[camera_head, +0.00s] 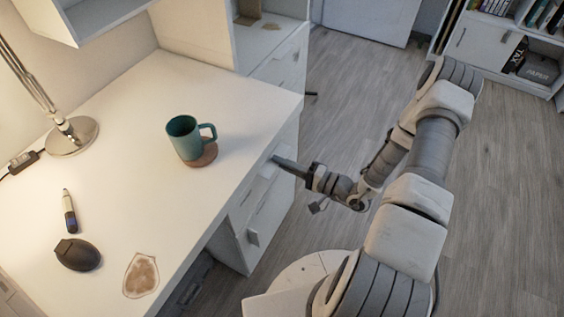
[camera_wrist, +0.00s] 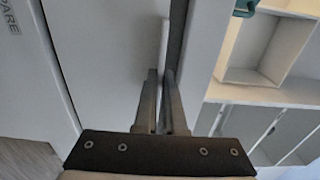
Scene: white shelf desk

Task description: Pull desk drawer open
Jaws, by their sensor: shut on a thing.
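The white desk (camera_head: 110,190) has white drawers under the right end of its top. The upper drawer front (camera_head: 243,208) shows just below the desk edge, partly covered by my gripper. My gripper (camera_head: 276,160) reaches in from the right at the desk's edge. In the wrist view, the two fingers of my gripper (camera_wrist: 160,72) are close together on the pale, narrow drawer handle (camera_wrist: 164,42). The fingers hide part of the handle. I cannot tell how far the drawer stands out.
A green mug (camera_head: 184,138) stands on a coaster (camera_head: 205,157) near the desk's right edge. A lower drawer handle (camera_head: 253,237) sits below my gripper. A lamp base (camera_head: 72,136), marker (camera_head: 69,212) and dark mouse (camera_head: 78,255) are farther left. Floor (camera_head: 345,100) is clear behind.

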